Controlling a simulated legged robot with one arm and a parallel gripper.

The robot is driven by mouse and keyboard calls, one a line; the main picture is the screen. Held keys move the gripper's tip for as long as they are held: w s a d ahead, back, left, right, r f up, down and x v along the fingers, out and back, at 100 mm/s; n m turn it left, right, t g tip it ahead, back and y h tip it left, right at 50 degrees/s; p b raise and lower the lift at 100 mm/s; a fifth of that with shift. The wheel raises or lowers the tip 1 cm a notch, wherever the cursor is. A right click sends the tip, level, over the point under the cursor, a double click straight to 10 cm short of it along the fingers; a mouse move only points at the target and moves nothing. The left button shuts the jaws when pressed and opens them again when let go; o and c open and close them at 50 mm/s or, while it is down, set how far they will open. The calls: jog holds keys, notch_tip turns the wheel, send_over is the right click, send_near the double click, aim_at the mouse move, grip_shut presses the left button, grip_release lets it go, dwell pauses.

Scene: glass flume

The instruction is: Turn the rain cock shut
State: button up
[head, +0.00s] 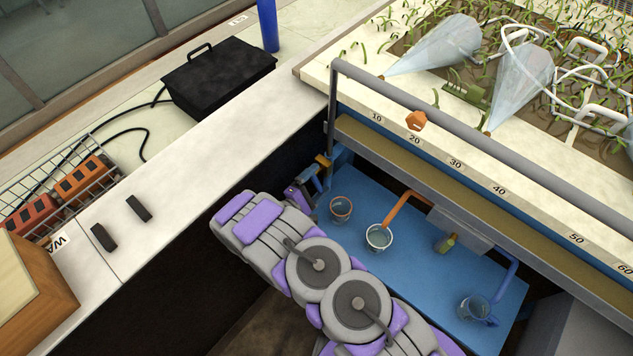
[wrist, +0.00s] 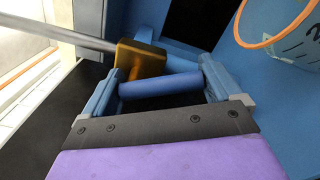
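The rain cock shows in the wrist view as a brass block (wrist: 142,60) on the end of a grey pipe (wrist: 60,32), with a blue bar handle (wrist: 160,85). In the head view its brass body (head: 322,160) is small, at the left end of the flume. My gripper (wrist: 160,70) is at the cock, its two blue-grey fingers wide apart, one at each end of the blue bar. The bar lies across the gap between them. I cannot tell whether the fingers press on it. In the head view my gripper (head: 313,178) partly hides the handle.
A blue shelf (head: 352,180) below holds several small cups, one orange-rimmed (head: 341,209) near my gripper. A grey rail (head: 450,125) runs along the planted soil bed. A black box (head: 218,75) and a wire basket (head: 60,190) stand on the left bench.

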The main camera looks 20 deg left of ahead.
jog(key=shift+f, duration=0.1)
jog(key=c, duration=0.7)
jog(key=shift+f+m, duration=0.1)
jog(key=shift+m, duration=0.2)
jog(key=shift+w+a+f+m, duration=0.1)
jog(key=shift+f+m, duration=0.05)
jog(key=shift+m, duration=0.4)
jog(key=shift+a+f+m, duration=0.1)
jog(key=shift+m, duration=0.45)
jog(key=shift+a+f+m+b, duration=0.1)
jog(key=shift+a+m+b, duration=0.15)
jog(key=shift+m+b, duration=0.75)
jog(key=shift+m+p, duration=0.35)
jog(key=shift+m, duration=0.15)
jog(key=o, duration=1.2)
jog(key=shift+a, duration=0.1)
